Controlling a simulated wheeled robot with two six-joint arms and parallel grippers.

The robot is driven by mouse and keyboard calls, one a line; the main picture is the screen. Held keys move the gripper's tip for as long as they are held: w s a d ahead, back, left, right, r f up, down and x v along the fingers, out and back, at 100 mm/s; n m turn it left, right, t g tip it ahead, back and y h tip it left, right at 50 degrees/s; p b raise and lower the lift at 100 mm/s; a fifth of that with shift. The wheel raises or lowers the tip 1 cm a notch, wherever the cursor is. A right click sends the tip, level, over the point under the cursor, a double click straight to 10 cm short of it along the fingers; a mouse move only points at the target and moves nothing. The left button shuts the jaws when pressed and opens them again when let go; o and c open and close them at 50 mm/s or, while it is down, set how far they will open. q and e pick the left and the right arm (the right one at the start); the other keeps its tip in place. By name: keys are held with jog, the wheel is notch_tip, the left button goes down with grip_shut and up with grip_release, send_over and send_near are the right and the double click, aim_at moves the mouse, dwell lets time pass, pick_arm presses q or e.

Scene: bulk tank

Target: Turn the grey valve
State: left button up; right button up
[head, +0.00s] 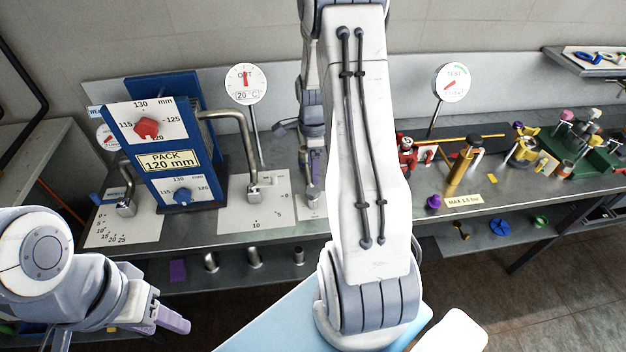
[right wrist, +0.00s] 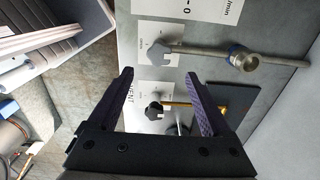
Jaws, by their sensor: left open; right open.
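In the right wrist view a grey lobed valve knob (right wrist: 157,53) sits on the end of a metal pipe, in front of a white label card. My right gripper (right wrist: 159,73) is open, with its two purple fingers spread apart. The knob shows just beyond the gap between the fingertips, and nothing is held. In the head view my right arm crosses the middle and hides much of the bench there; I cannot make out the grey knob. My left gripper (head: 165,321) is open and empty at the lower left, in front of the bench.
A black knob (right wrist: 153,110) on a brass-coloured rod shows between my right fingers, lower than the grey one. A blue-ringed fitting (right wrist: 241,58) is on the pipe. A blue PACK panel (head: 168,160) stands on the bench at left; brass parts (head: 463,165) stand at right.

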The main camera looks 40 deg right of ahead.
aim_at(313, 190)
notch_tip(313, 190, down, 9)
jog(key=shift+r+p, duration=0.1)
jog(key=shift+p, duration=0.95)
grip_shut()
